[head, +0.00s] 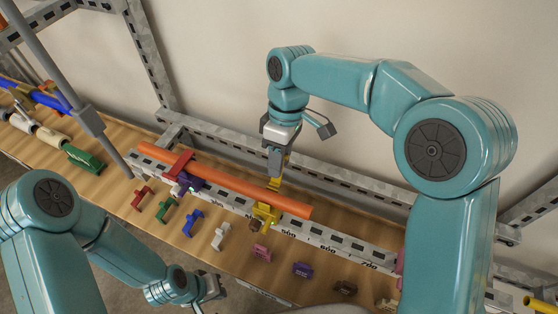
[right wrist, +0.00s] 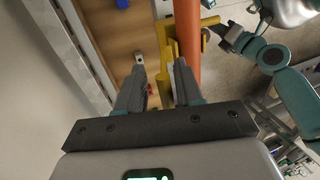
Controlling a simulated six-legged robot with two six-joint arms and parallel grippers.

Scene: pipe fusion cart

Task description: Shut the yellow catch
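The yellow catch (head: 265,214) sits on the grey rail around the right part of the orange pipe (head: 225,180). Its yellow arm (head: 284,168) stands up on the pipe's far side, beside my right gripper (head: 275,160). In the right wrist view, the yellow catch (right wrist: 168,45) is ahead, with the orange pipe (right wrist: 188,40) against it. My right gripper (right wrist: 158,92) has its fingers apart, and a yellow bar shows between them; I see no grip on it. My left gripper (head: 212,288) is low in the head view, away from the catch; its fingers are unclear.
A red clamp (head: 178,164) lies across the pipe at the left, by a purple block (head: 187,183). Several small coloured pieces, such as a blue one (head: 192,223) and a pink one (head: 261,252), line the wooden top. A metal frame bar (head: 345,182) runs behind the pipe.

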